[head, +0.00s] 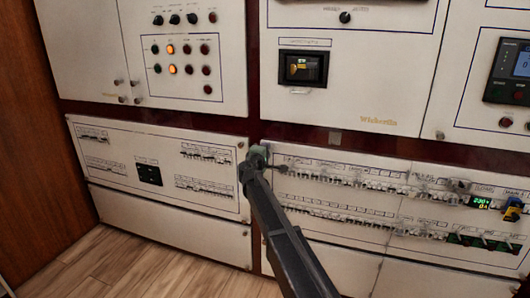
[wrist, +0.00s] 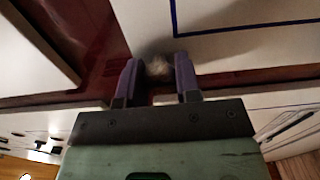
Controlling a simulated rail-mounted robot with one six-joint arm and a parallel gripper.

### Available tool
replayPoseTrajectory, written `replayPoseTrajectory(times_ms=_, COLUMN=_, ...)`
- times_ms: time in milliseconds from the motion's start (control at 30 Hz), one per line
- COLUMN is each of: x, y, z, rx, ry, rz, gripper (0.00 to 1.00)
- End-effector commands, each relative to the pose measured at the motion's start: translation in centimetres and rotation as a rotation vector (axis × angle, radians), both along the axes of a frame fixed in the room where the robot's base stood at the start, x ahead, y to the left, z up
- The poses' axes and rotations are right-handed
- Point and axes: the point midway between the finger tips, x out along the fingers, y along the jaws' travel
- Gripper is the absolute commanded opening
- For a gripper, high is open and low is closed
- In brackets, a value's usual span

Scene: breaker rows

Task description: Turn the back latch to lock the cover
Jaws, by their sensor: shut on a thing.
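My gripper (head: 258,154) is at the upper left corner of the lower right breaker panel (head: 350,252) in the head view. In the wrist view, the two fingers of my gripper (wrist: 158,80) are closed around a small, pale, blurred knob (wrist: 158,66), which looks like the back latch. The latch is hidden behind my gripper in the head view, and its turn angle cannot be told. A clear cover seems to lie over the breaker rows, but its edges are hard to make out.
A lower left panel (head: 125,189) with breaker rows and a black socket (head: 148,174) stands beside my gripper. Above are cabinet doors with lit buttons (head: 172,69) and a black meter (head: 303,69). The wooden floor (head: 130,265) at front left is clear.

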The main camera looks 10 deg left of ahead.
Motion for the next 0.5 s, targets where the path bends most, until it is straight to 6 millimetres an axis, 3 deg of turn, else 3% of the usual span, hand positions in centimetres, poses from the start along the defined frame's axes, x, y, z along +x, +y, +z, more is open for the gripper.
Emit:
replayPoseTrajectory(times_ms=33, x=0.01, y=0.00, z=0.00, rx=-0.001, ry=0.000, rz=0.000, gripper=0.34)
replayPoseTrajectory(times_ms=200, x=0.01, y=0.00, z=0.00, rx=0.000, ry=0.000, rz=0.000, gripper=0.57)
replayPoseTrajectory(times_ms=500, x=-0.33, y=0.07, z=0.00, rx=0.000, ry=0.000, rz=0.000, gripper=0.57)
